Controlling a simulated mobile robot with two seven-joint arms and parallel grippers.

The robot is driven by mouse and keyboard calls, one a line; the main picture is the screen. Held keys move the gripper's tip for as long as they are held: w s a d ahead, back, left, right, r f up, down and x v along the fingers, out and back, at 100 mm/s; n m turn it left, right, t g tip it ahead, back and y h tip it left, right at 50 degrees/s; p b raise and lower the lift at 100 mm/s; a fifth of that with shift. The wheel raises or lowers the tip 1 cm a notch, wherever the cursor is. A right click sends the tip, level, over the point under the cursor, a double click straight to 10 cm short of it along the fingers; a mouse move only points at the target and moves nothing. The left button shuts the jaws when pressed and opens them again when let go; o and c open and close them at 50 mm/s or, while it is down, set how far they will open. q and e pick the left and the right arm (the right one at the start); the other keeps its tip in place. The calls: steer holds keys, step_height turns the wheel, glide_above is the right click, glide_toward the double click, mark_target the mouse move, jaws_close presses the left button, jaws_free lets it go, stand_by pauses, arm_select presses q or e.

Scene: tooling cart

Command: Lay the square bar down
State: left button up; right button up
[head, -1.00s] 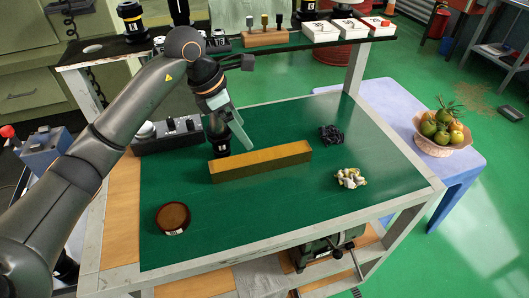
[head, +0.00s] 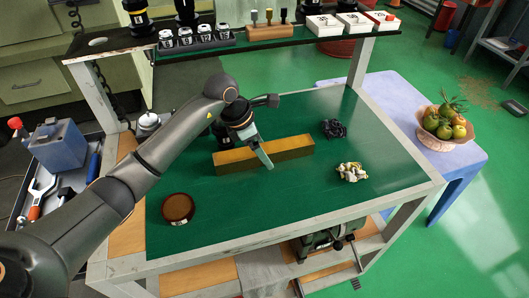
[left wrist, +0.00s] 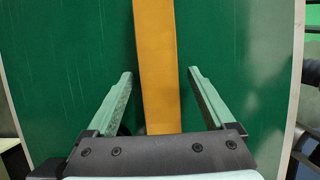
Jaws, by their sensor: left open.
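The square bar (head: 290,148) is a long brass-coloured block, resting lengthwise on the green mat of the cart top. My left gripper (head: 265,158) is over the middle of the bar, and my arm hides part of it. In the left wrist view the bar (left wrist: 157,60) runs between the two pale green fingers of the left gripper (left wrist: 160,72). The jaws are open, with a gap on each side of the bar. My right gripper is in neither view.
A round brown dish (head: 178,207) sits front left on the mat. A dark clump (head: 334,129) and a pale clump (head: 351,172) lie to the right. A raised shelf (head: 250,45) with tool holders and white boxes spans the back. The front middle of the mat is clear.

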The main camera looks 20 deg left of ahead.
arm_select(q)
jaws_close()
stand_by(0.6)
steer(key=shift+w+r, duration=0.1)
steer(key=shift+r, duration=0.15)
